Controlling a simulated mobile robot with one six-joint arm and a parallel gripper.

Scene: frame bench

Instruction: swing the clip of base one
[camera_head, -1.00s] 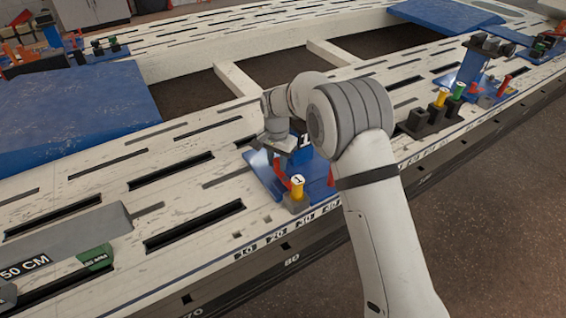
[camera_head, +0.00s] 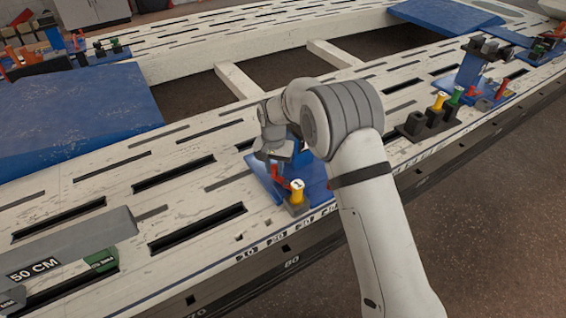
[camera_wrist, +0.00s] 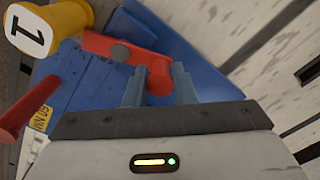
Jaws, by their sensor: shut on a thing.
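The blue base (camera_head: 317,187) sits on the bench near its front edge, partly hidden by my arm. A yellow pin marked 1 (camera_head: 297,186) stands in a grey block at its front; the pin also shows at the top left of the wrist view (camera_wrist: 62,18). The red clip (camera_head: 279,174) lies low over the base. In the wrist view the clip (camera_wrist: 108,47) has a dark round pivot, and its rounded end sits between my fingers. My gripper (camera_wrist: 158,88) is shut on that end. In the head view my gripper (camera_head: 274,163) is low over the base's left side.
A red pin (camera_wrist: 25,108) stands at the left of the wrist view. Another blue station (camera_head: 470,75) with a black block (camera_head: 425,123) holding yellow and green pins is at right. A grey 50 CM bar (camera_head: 70,246) lies at left. The slotted bench between is clear.

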